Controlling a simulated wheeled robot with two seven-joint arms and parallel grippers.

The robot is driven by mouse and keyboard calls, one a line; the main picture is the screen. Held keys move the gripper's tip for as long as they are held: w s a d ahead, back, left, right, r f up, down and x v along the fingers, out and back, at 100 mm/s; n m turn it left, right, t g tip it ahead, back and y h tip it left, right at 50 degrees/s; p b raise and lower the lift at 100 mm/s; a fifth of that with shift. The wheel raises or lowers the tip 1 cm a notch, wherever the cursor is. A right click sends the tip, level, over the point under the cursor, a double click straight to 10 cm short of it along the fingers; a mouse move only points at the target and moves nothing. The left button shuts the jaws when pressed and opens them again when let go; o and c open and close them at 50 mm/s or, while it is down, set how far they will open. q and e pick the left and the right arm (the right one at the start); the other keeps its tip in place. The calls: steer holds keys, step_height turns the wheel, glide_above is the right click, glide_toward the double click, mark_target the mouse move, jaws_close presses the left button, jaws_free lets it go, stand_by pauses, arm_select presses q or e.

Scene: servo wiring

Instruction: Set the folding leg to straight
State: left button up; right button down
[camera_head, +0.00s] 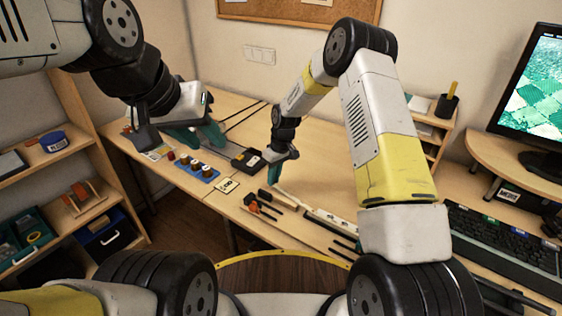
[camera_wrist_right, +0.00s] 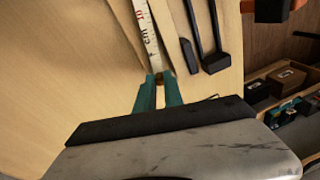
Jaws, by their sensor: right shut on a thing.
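A folding ruler lies on the table, and I take its legs to include the folding leg. In the head view a thin pale leg (camera_head: 290,197) runs from below my right gripper (camera_head: 274,172) to a broader white section (camera_head: 330,219). In the right wrist view a white leg with "cm" marks (camera_wrist_right: 146,36) reaches the green fingertips of my right gripper (camera_wrist_right: 159,88), which are shut on its end. How far the joint is bent cannot be told. My left gripper (camera_head: 197,135) is open, its fingers spread above the table's far left part, away from the ruler.
A blue tray (camera_head: 197,170) with several round parts and a black box (camera_head: 247,160) stand left of the ruler. Orange-and-black tools (camera_head: 258,206) and dark rods lie close to it. A keyboard (camera_head: 500,240) is at the right. Bare tabletop (camera_head: 325,165) lies behind the ruler.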

steer(key=shift+s+a+r+n, duration=0.1)
steer(key=shift+s+a+n, duration=0.3)
steer(key=shift+s, duration=0.1)
steer(key=c, duration=1.4)
jaws_free()
steer(key=shift+c, duration=0.2)
step_height(320, 180, up, 8)
steer(key=d, duration=0.1)
steer(key=shift+d, duration=0.2)
steer(key=shift+w, duration=0.15)
